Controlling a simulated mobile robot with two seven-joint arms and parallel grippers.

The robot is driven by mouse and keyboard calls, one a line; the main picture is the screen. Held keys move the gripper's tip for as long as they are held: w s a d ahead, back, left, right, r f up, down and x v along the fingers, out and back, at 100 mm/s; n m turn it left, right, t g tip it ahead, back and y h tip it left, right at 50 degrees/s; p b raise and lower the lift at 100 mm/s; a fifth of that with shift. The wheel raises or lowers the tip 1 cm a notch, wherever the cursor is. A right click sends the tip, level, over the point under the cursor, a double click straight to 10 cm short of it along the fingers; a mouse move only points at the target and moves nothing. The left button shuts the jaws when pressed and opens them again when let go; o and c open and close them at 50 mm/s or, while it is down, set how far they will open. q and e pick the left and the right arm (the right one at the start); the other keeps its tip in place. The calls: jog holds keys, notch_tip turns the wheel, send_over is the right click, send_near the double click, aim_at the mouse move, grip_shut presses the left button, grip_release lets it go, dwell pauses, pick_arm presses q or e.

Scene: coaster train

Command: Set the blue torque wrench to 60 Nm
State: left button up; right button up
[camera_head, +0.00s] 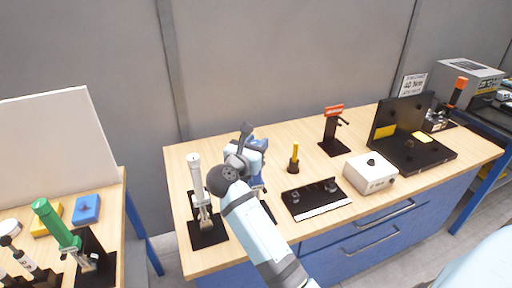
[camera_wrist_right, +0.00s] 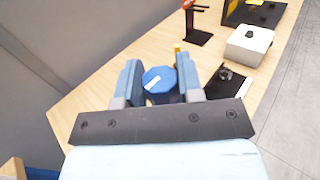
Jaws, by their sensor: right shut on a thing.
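The blue torque wrench (camera_head: 259,146) stands on the middle table, mostly hidden behind my right arm in the head view. In the right wrist view its blue faceted end (camera_wrist_right: 157,80), with a pale mark on it, sits between the two fingers. My right gripper (camera_head: 248,150) is shut on this blue end from above; it also shows in the right wrist view (camera_wrist_right: 159,83). The wrench's scale and set value cannot be read. My left gripper is in neither view.
A white wrench (camera_head: 195,166) on a black stand is left of my arm. A yellow-topped peg (camera_head: 294,156), a black tray (camera_head: 302,200) and a white box (camera_head: 370,172) stand to the right. A green wrench (camera_head: 55,224) is on the left table.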

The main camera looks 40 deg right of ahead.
aim_at(256, 143)
jog(key=shift+r+m+g+h, duration=0.1)
jog(key=shift+m+g+h, duration=0.2)
jog(key=shift+g, duration=0.1)
dwell(0.8)
jog(key=o, duration=0.9)
notch_tip(256, 143, up, 20)
jog(key=b, duration=0.3)
